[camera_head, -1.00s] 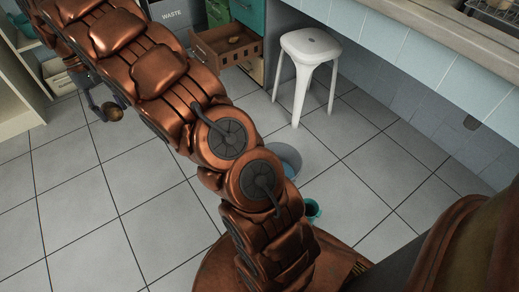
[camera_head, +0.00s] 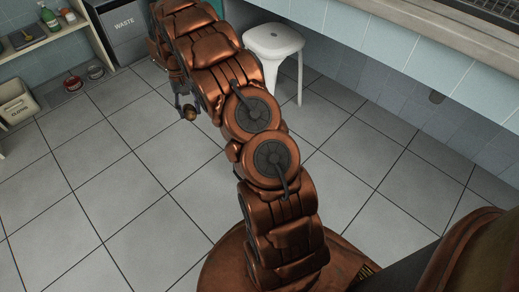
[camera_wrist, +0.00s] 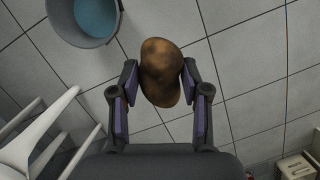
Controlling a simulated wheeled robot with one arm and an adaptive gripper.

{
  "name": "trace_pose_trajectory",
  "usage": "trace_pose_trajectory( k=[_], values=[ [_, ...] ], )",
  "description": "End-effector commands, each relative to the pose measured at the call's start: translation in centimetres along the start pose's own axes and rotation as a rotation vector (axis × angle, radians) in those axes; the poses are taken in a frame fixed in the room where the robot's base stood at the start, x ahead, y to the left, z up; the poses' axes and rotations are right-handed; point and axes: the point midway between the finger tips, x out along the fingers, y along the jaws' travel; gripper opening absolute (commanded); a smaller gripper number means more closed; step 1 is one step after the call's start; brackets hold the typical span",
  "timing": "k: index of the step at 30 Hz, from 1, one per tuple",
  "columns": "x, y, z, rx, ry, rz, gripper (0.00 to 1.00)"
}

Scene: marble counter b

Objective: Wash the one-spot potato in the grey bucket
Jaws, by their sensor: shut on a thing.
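My gripper (camera_wrist: 159,82) is shut on a brown potato (camera_wrist: 161,60) in the wrist view, one finger on each side of it. The potato has darker patches; I cannot tell how many spots it has. In the head view my gripper (camera_head: 185,106) hangs over the floor with the potato (camera_head: 190,114) at its tip. The grey bucket (camera_wrist: 65,32), with blue water in it, stands at the top left of the wrist view. The potato is apart from it, to its right in that picture. In the head view the bucket is hidden.
A white stool (camera_head: 275,43) stands by the tiled counter and also shows at the left of the wrist view (camera_wrist: 35,135). A grey waste bin (camera_head: 126,30), a shelf (camera_head: 45,38) and a labelled box (camera_head: 15,104) are at the back left.

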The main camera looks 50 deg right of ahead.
Motion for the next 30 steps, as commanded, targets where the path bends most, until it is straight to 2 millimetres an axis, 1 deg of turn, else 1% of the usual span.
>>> trace_pose_trajectory(
  k=[1, 4, 7, 9, 11, 12, 15, 18, 21, 24, 30],
  values=[
    [1.8, 2.0, -0.5, 0.044, -0.005, -0.013, 0.08],
    [5.1, 5.4, -1.3, 0.121, -0.003, -0.034, 0.08],
    [8.6, 8.7, -1.6, 0.198, -0.002, -0.052, 0.08],
    [11.0, 11.0, -1.6, 0.253, -0.002, -0.064, 0.08],
    [13.1, 12.9, -1.4, 0.299, -0.002, -0.075, 0.08],
    [14.6, 14.2, -1.3, 0.331, -0.001, -0.082, 0.08],
    [17.9, 17.1, -0.5, 0.406, -0.002, -0.097, 0.08],
    [20.9, 19.4, 0.4, 0.469, -0.001, -0.108, 0.08],
    [23.2, 21.1, 1.3, 0.518, 0.001, -0.116, 0.08],
    [24.6, 22.1, 1.9, 0.55, 0.003, -0.12, 0.08],
    [25.8, 22.8, 2.2, 0.571, 0.005, -0.123, 0.08]
  ],
)
